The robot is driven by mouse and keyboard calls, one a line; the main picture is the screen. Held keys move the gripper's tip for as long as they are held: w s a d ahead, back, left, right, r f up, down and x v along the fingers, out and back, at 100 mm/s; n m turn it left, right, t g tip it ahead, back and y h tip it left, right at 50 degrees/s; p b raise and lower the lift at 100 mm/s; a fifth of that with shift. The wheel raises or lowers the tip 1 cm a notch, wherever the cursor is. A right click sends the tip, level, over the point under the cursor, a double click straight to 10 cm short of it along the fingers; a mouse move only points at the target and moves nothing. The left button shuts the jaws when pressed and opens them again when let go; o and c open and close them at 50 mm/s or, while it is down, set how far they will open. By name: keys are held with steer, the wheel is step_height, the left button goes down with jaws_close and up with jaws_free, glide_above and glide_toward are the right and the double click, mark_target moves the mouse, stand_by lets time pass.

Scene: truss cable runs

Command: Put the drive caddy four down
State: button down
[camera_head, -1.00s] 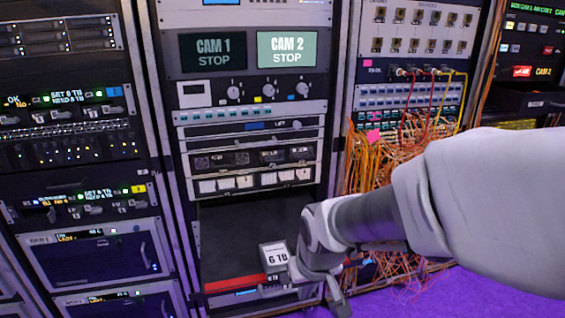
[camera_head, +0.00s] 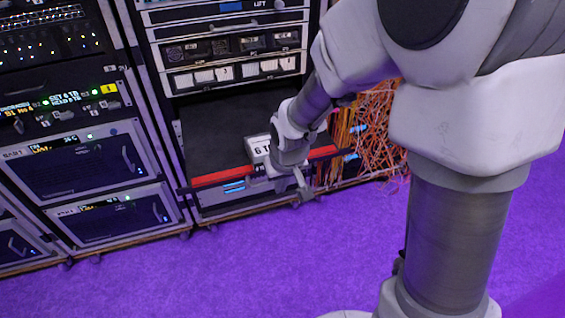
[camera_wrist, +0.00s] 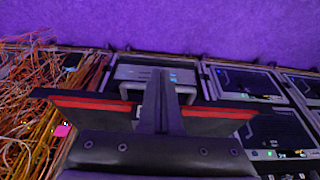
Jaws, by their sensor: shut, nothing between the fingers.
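A box with a white label reading "6 TB" (camera_head: 258,146) shows at the front of a black shelf (camera_head: 225,130) low in the middle rack; I cannot read a number four on it. My gripper (camera_head: 304,186) is just right of and in front of it and hides part of it. In the wrist view my gripper's fingers (camera_wrist: 160,92) are together with nothing between them. A grey handle-like part (camera_wrist: 188,90) shows behind the fingers; I cannot tell whether they touch it.
A black bar with a red strip (camera_head: 222,177) crosses the shelf front, also in the wrist view (camera_wrist: 80,102). Orange cables (camera_head: 385,130) hang to the right. Racks with drive bays (camera_head: 75,160) stand left. The purple floor (camera_head: 250,265) is clear in front.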

steer(key=shift+w+a, duration=0.25)
steer(key=shift+w, duration=0.8)
steer(key=shift+w+a, duration=0.25)
steer(key=shift+w, duration=0.6)
steer(key=shift+w+a, duration=0.25)
steer(key=shift+w, duration=0.6)
steer(key=shift+s, duration=0.1)
